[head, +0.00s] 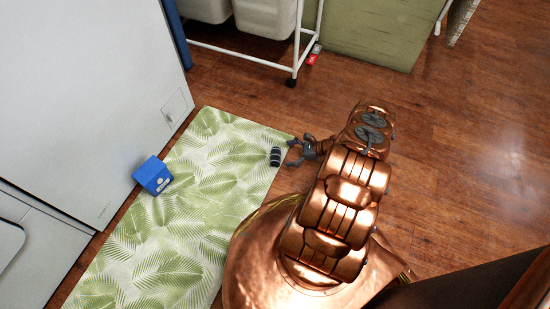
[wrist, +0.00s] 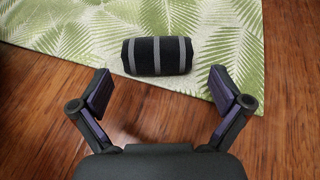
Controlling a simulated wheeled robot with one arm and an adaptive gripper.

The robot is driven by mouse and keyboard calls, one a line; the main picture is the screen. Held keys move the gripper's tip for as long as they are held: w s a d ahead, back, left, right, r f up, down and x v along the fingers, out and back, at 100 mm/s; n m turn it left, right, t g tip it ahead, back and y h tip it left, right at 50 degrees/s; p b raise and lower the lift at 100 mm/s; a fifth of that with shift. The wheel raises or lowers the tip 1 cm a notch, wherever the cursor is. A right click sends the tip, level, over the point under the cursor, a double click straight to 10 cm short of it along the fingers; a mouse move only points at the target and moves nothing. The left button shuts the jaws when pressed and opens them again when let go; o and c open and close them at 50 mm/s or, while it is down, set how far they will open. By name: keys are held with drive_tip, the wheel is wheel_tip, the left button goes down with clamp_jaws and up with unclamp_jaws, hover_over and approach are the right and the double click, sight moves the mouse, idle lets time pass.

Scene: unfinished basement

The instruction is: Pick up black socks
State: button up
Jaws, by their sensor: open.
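The black socks (head: 275,157) are a small dark roll with grey stripes, lying near the right edge of the green leaf-pattern mat (head: 205,205). In the wrist view the rolled socks (wrist: 157,55) lie at the mat's edge, ahead of and between my fingertips. My gripper (head: 293,152) is low, just to the right of the socks. In the wrist view my gripper (wrist: 161,90) is open and empty, its two fingers spread wider than the roll. The fingers do not touch the socks.
A blue box (head: 152,176) stands on the mat's left side by the white appliance (head: 85,90). A white wheeled rack (head: 240,57) with bins is at the back. A small red item (head: 312,58) lies near its wheel. Wooden floor (head: 460,120) to the right is clear.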

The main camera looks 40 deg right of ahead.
sight(277, 157)
drive_tip(key=b+x, duration=0.1)
drive_tip(key=x, duration=0.1)
drive_tip(key=b+x, duration=0.1)
drive_tip(key=x, duration=0.2)
drive_tip(key=shift+a+f, duration=0.25)
drive_tip(key=shift+f, duration=0.2)
drive_tip(key=shift+w+a, duration=0.3)
drive_tip(key=shift+a, duration=0.05)
drive_tip(key=c, duration=0.9)
